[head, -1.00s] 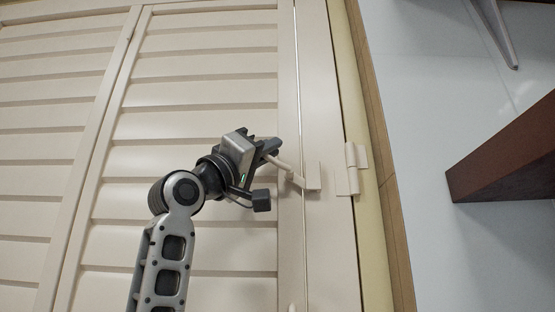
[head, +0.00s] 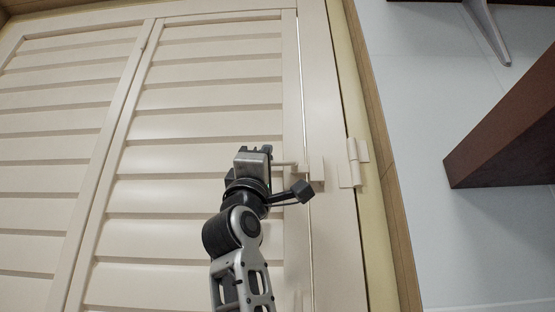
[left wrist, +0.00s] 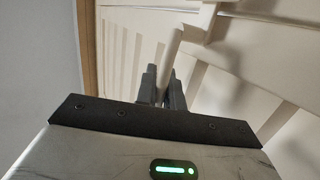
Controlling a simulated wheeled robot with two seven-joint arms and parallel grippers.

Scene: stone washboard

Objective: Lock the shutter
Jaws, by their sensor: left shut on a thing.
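The cream louvred shutter (head: 205,110) fills the left and middle of the head view and stands against its frame. A cream latch lever (head: 286,164) sticks out to the left from its mount (head: 316,170) at the shutter's right edge. My left gripper (head: 254,150) is at the lever's left end, in front of the louvres. In the left wrist view its two dark fingers (left wrist: 162,88) are shut on the cream lever (left wrist: 170,58), which runs up between them. The gripped end is hidden by the fingers. My right gripper is in neither view.
A cream hinge (head: 353,162) sits on the frame right of the latch. A dark brown wooden shelf (head: 505,140) juts in from the right, with a grey bracket (head: 488,28) above. The white wall between hinge and shelf is clear.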

